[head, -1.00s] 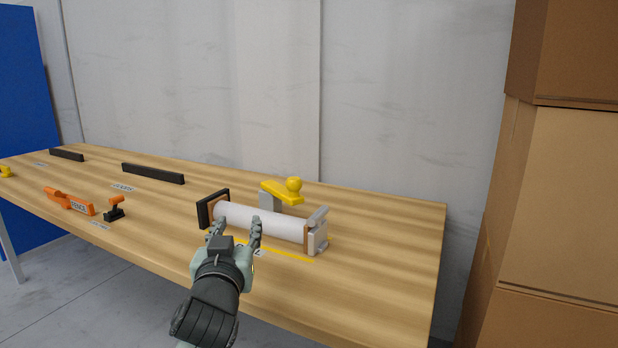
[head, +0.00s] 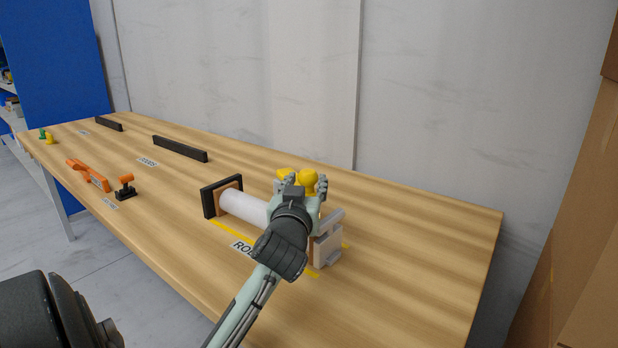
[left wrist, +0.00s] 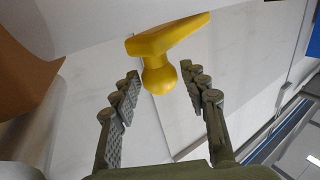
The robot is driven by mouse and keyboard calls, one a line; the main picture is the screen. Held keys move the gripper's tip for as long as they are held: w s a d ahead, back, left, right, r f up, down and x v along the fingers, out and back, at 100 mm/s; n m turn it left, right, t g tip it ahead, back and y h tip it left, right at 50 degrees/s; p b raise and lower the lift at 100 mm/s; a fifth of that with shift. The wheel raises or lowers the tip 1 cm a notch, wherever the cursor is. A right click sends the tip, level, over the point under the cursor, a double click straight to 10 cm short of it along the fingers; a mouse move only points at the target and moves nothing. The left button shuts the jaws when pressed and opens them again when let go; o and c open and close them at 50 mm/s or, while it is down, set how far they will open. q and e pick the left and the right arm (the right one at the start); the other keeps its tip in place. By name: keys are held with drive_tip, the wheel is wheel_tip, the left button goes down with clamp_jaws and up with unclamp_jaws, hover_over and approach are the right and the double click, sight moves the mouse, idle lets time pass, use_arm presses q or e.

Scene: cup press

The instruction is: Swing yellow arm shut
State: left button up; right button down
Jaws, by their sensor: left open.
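The yellow arm (head: 284,174) has a round knob (head: 308,180) and sits at the back of the roller press, partly hidden by my left gripper (head: 306,186). In the left wrist view the yellow arm (left wrist: 168,38) runs across the top and its knob (left wrist: 159,77) lies between the fingertips of my left gripper (left wrist: 160,72). The fingers are open, with a visible gap on each side of the knob. The press holds a white roll (head: 243,207) between a black end plate (head: 209,202) and a grey end block (head: 328,247). My right gripper is not in view.
On the wooden table (head: 400,270), orange parts (head: 88,175) and a small black-and-orange piece (head: 125,187) lie to the left. Dark bars (head: 180,148) lie farther back. Cardboard boxes (head: 580,220) stand at the right. The table's right part is clear.

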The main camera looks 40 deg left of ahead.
use_arm(q)
drive_tip(key=shift+x, duration=1.1)
clamp_jaws()
